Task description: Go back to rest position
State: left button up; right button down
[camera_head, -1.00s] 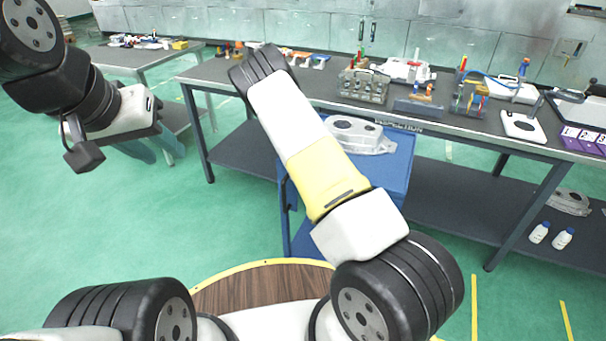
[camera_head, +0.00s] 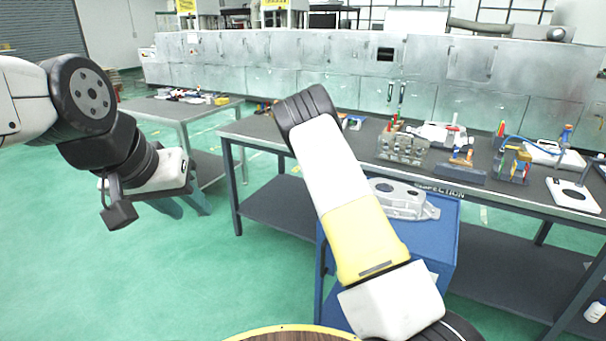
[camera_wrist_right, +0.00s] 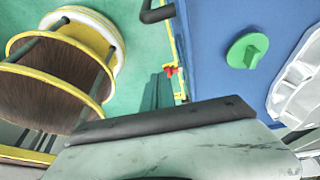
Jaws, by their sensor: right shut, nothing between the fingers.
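My left gripper (camera_head: 182,206) hangs at the left in the head view, below its white wrist housing. Its two grey-teal fingers point down over the green floor, with a gap and nothing seen between them. My right arm rises from the lower right in the head view, with a white and yellow forearm, and ends there in a black joint; its gripper is hidden. In the right wrist view my right gripper (camera_wrist_right: 165,120) fills the bottom as a grey plate with a dark bar. It is shut and empty, beside the blue cart.
A blue cart (camera_head: 445,225) with a grey casting (camera_head: 404,203) on top stands behind my right forearm. The long workbench (camera_head: 240,127) behind it holds racks and tools. A smaller table (camera_head: 160,107) stands at the back left. The green floor (camera_head: 90,270) at the left is open.

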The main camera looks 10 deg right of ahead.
jog(key=s+a+r+n+t+y, duration=0.15)
jog(key=s+r+n, duration=0.25)
jog(key=r, duration=0.4)
jog(key=s+a+r+n+t+y, duration=0.15)
jog(key=s+r+n, duration=0.25)
jog(key=r, duration=0.5)
jog(key=s+a+r+n+t+y, duration=0.1)
jog(key=s+r+n+y, duration=0.1)
jog(key=s+r+n, duration=0.45)
jog(key=s+a+r+n+t, duration=0.1)
jog(key=s+r+n+t, duration=0.1)
jog(key=s+r+n, duration=0.3)
jog(key=s+a+r+n+t, duration=0.1)
jog(key=s+r+n+t, duration=0.2)
jog(key=s, duration=0.7)
notch_tip(320, 180, up, 2)
jog(key=n, duration=0.3)
jog(key=shift+n, duration=0.35)
